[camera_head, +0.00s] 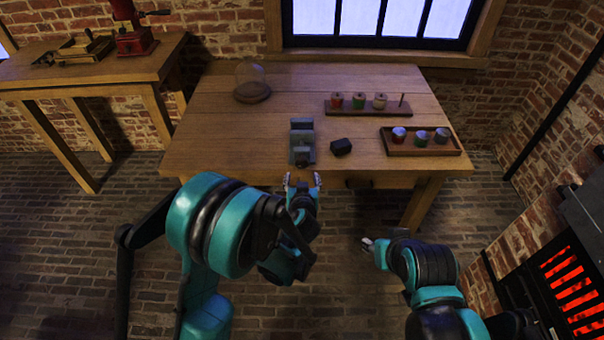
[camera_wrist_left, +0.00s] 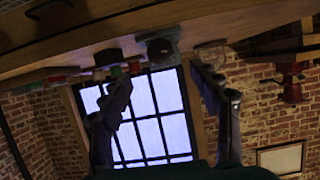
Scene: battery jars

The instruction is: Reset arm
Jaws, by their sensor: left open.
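My left gripper (camera_head: 302,180) is open and empty just off the front edge of the wooden table (camera_head: 215,135), close to a grey metal device (camera_head: 302,148). In the left wrist view its two fingers stand wide apart with nothing between them (camera_wrist_left: 160,76); the window shows behind. The left arm is bent, its teal links low at the left. My right gripper (camera_head: 370,244) is low in front of the table, away from all objects; its fingers are too small to read.
A black block (camera_head: 341,147) lies beside the device. A wooden rack (camera_head: 345,109) and a tray (camera_head: 420,151) each hold several jars. A glass dome (camera_head: 251,82) stands back left. A furnace (camera_head: 562,285) glows at the right. The table's front left is clear.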

